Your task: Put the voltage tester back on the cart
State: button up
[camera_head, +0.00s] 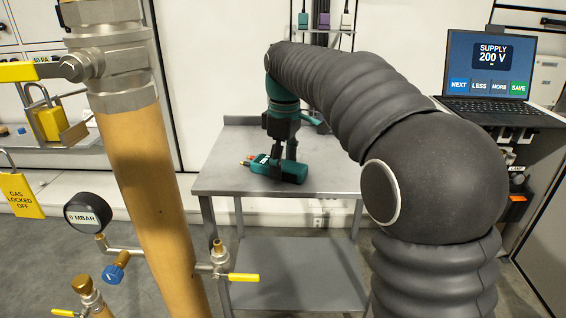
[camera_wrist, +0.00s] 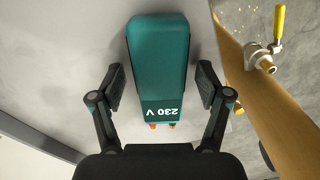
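The voltage tester (camera_head: 282,170), a teal tool with a dark end, lies on the grey top of the cart (camera_head: 225,180). In the wrist view the tester (camera_wrist: 158,55) shows a "230 V" marking and coloured tips at its near end. My gripper (camera_head: 285,152) points down right over the tester. In the wrist view my gripper (camera_wrist: 161,86) is open, with one finger on each side of the tester and a small gap at each side. The exact height of the fingertips over the cart top is hard to tell.
A thick tan gas pipe (camera_head: 150,190) with yellow-handled valves stands in front, left of the cart. A pressure gauge (camera_head: 88,212) reads 0 mbar. A laptop (camera_head: 488,65) showing "SUPPLY 200 V" stands at right. The cart top around the tester is bare.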

aim_at(284, 164)
jog(key=shift+r, duration=0.1)
notch_tip(284, 164, up, 12)
jog(key=p, duration=0.3)
jog(key=s+d+m+t, duration=0.1)
jog(key=s+d+m, duration=0.2)
jog(key=s+d, duration=0.3)
jog(key=s+d+f+m+t, duration=0.2)
jog(key=s+d+f+m, duration=0.2)
jog(key=s+f, duration=0.4)
jog(key=s+d+f+m+t, duration=0.2)
jog(key=s+d+f+m, duration=0.3)
jog(key=s, duration=0.8)
notch_tip(284, 164, down, 4)
jog(key=shift+s+d+r+m+t, duration=0.15)
jog(key=shift+s+m+t, duration=0.2)
jog(key=shift+m, duration=0.15)
